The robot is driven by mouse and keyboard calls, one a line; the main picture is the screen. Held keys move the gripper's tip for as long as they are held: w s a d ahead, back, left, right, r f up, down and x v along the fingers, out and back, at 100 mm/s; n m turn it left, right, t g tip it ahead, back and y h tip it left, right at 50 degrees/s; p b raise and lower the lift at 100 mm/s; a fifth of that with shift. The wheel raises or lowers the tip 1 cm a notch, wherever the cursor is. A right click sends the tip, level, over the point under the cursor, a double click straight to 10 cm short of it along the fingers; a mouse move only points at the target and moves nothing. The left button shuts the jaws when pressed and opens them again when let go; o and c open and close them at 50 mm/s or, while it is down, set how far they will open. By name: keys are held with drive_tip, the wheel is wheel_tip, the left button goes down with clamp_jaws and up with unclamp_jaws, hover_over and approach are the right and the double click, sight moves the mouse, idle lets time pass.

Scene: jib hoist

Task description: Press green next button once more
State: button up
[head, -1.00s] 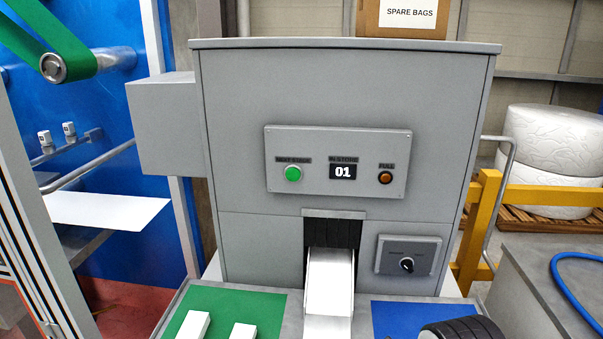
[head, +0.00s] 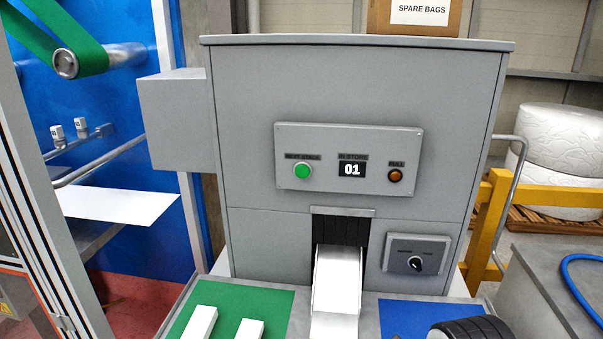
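The green button (head: 303,170) sits at the left of a grey control panel (head: 328,190) on the front of a large grey cabinet (head: 270,90). The label above it is small and reads roughly "NEXT STAGE". An orange lamp (head: 395,176) marked "FULL" is at the panel's right. My gripper is not in view, and nothing covers the button.
A white chute (head: 336,280) leaves the cabinet's dark opening (head: 340,231). Below are a green mat (head: 256,300) with white blocks and a blue mat (head: 400,315) with a black ribbed object (head: 470,329). A knob box (head: 417,254) is right of the chute. Yellow railing (head: 487,225) stands at right.

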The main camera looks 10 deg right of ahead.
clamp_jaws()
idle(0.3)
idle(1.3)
